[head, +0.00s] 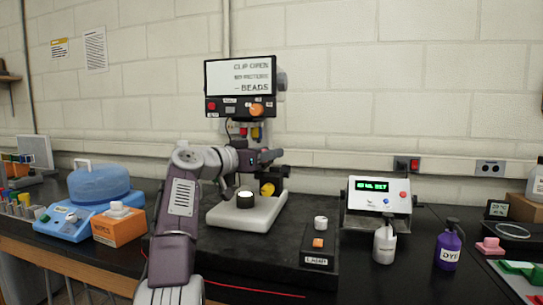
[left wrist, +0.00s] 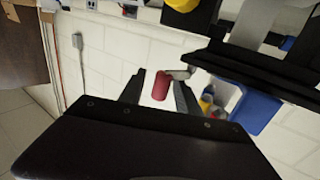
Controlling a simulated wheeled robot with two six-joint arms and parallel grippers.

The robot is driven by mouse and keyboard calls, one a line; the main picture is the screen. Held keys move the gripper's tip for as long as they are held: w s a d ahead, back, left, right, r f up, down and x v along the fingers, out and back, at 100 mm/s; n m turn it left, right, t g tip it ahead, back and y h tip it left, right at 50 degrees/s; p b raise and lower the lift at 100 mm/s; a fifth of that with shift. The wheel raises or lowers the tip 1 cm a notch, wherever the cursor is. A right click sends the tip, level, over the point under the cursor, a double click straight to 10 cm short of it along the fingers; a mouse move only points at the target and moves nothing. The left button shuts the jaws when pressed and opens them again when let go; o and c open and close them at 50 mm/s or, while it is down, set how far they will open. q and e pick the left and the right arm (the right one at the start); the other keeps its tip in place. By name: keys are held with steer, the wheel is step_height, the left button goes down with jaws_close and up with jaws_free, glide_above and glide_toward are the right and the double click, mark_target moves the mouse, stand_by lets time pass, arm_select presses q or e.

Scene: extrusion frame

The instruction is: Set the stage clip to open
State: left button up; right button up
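The microscope (head: 247,209) stands on a dark mat at mid-bench, with a pale base and a screen (head: 240,76) reading "CLIP OPEN", "NO PICTURES" and "BEADS". My left arm reaches up in front of it, and my left gripper (head: 268,157) is at stage height, below the coloured objectives (head: 256,132). In the left wrist view the gripper (left wrist: 160,94) is open, with a red cylinder (left wrist: 161,85) showing between its fingers and gaps on both sides. I cannot tell whether the cylinder is at fingertip depth. I cannot make out the stage clip; the arm hides part of the stage. My right gripper is not in view.
A lamp box (head: 319,261) sits right of the microscope. Farther right are a display unit (head: 377,207), a white bottle (head: 384,245) and a purple dye bottle (head: 448,250). A blue device (head: 62,223) and an orange box (head: 118,231) stand left.

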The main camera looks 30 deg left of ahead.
arm_select(q)
steer(key=b+v, duration=0.2)
steer(key=v, duration=0.5)
steer(key=shift+s, duration=0.25)
steer(key=shift+f, duration=0.1)
